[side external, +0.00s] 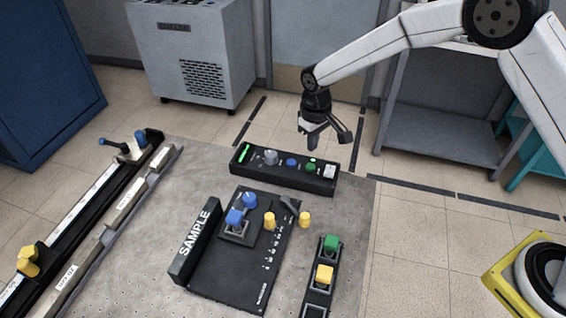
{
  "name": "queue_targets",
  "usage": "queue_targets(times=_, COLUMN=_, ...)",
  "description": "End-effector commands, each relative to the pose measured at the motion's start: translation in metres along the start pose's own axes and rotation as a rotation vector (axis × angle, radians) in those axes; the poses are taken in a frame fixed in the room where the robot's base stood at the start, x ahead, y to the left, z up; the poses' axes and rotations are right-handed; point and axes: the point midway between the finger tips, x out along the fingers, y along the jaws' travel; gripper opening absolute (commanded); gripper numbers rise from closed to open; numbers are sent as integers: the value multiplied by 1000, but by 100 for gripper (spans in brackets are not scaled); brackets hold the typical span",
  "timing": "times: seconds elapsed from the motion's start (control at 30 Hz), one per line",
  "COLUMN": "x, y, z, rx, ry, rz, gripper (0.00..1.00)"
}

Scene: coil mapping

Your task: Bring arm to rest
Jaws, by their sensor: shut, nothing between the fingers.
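My gripper (312,138) hangs from my white arm at the upper middle of the side external view. It points down and is shut, with nothing held. It shows above the far side of the table, over the right part of a black control box (285,170). The box carries a green lit bar, a grey knob, a blue button, a green button and a white switch. The gripper appears apart from the box, but the exact gap cannot be told. The fingertips are small and dark in this view.
A black SAMPLE panel (215,275) with blue and yellow parts lies on the grey table (350,215). A black holder (317,294) with green and yellow blocks stands right of it. A long rail (85,225) runs along the left. A grey cabinet (190,50) and shelf (440,130) stand behind.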

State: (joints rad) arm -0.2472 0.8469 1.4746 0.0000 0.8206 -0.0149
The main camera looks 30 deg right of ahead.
Motion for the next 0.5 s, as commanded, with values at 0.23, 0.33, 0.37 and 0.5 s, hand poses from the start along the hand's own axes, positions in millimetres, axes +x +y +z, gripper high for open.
queue_targets(times=0.23, x=0, y=0, z=0, rx=0, ry=0, rz=0, gripper=0)
queue_targets(times=0.33, x=-1, y=1, z=1, rx=2, ry=3, rz=0, gripper=0)
queue_targets(times=0.37, x=-2, y=2, z=2, rx=3, ry=4, rz=0, gripper=0)
queue_targets(times=0.5, x=-9, y=7, z=10, rx=15, ry=13, rz=0, gripper=0)
